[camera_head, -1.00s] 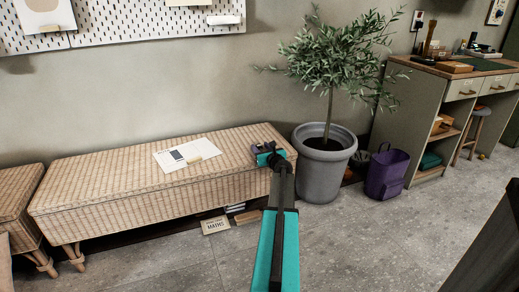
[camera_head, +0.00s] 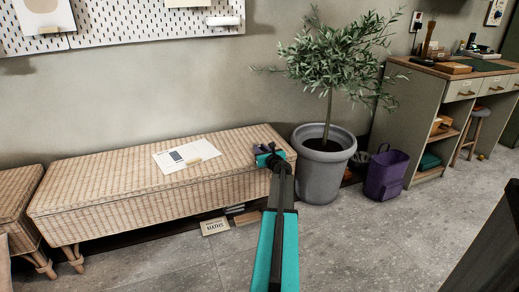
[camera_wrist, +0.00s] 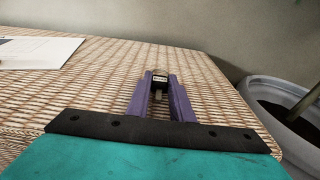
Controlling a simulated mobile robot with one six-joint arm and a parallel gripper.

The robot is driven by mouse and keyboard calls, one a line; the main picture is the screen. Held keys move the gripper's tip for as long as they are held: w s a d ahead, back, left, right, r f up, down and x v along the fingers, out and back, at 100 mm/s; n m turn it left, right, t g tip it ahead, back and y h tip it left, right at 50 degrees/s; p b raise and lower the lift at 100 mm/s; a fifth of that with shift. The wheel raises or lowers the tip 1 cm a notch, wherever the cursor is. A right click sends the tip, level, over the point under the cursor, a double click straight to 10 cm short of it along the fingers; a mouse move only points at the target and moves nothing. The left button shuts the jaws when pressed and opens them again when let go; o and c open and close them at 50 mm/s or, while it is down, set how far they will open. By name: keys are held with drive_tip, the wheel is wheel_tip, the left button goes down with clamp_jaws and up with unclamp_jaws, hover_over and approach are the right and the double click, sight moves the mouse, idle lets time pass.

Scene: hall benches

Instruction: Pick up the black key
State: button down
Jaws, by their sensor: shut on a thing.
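The black key (camera_wrist: 160,78) shows in the wrist view between the tips of my gripper (camera_wrist: 160,88). It has a dark head with a small pale label, and a paler part below it between the purple fingers. My gripper is shut on it, over the right end of the wicker bench (camera_head: 120,192). In the head view my gripper (camera_head: 268,150) is at the bench's right end, and the key is too small to make out there. I cannot tell whether the key touches the wicker.
A paper sheet (camera_head: 184,156) lies on the bench, left of my gripper. A grey pot (camera_head: 322,178) with a small tree stands close to the bench's right end. A purple bag (camera_head: 386,176) is on the floor beyond. Books (camera_head: 214,226) lie below the bench.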

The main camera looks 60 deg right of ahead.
drive_tip(key=shift+r, duration=0.15)
drive_tip(key=shift+r+p, duration=1.2)
drive_tip(key=shift+r, duration=0.35)
drive_tip(key=shift+s+a+r, duration=0.1)
drive_tip(key=shift+a+r, duration=0.1)
drive_tip(key=s+a+r+p, duration=0.1)
drive_tip(key=s+a+p, duration=0.2)
drive_tip(key=a, duration=1.1)
drive_tip(key=s, duration=0.3)
drive_tip(key=shift+a, duration=0.2)
drive_tip(key=shift+r, duration=0.1)
